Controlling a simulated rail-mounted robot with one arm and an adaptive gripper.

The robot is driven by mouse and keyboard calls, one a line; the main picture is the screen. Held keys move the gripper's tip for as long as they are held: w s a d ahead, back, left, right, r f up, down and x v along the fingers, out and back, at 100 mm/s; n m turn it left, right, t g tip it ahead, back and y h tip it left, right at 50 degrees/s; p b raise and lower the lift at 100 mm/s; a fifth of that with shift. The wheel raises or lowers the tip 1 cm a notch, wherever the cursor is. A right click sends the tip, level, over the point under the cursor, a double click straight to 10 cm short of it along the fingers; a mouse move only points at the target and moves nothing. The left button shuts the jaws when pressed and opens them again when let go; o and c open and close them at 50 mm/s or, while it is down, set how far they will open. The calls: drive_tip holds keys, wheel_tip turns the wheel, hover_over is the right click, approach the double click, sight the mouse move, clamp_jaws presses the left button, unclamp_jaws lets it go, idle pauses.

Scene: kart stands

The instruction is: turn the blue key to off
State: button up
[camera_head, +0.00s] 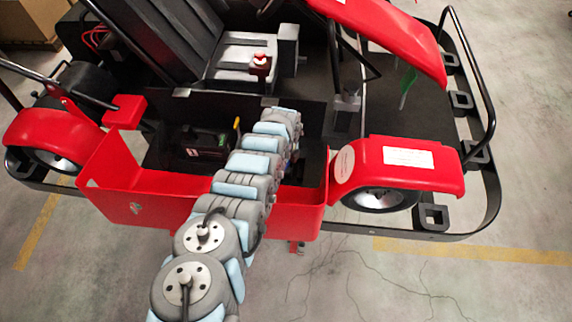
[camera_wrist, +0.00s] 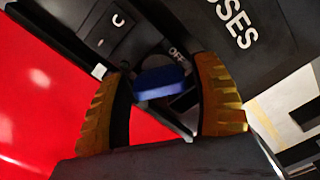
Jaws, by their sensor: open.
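The blue key (camera_wrist: 160,82) shows in the wrist view, in the upper middle, between the two yellow-brown ribbed fingers of my gripper (camera_wrist: 163,105). The fingers are open, one on each side of the key; I cannot tell whether either touches it.
A dark panel (camera_wrist: 195,25) with large white lettering lies around the key. Red bodywork (camera_wrist: 40,100) is at the left of the wrist view. In the head view, the kart's red side panel (camera_head: 150,205) and front fender (camera_head: 400,165) flank my arm. The concrete floor is clear in front.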

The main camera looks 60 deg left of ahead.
drive_tip(key=c, duration=1)
drive_tip(key=shift+o, duration=0.2)
drive_tip(key=n+p, duration=0.1)
drive_tip(key=n, duration=0.2)
drive_tip(key=shift+n, duration=1.5)
drive_tip(key=o, duration=1.2)
drive_tip(key=shift+c, duration=0.2)
drive_tip(key=shift+r, duration=0.1)
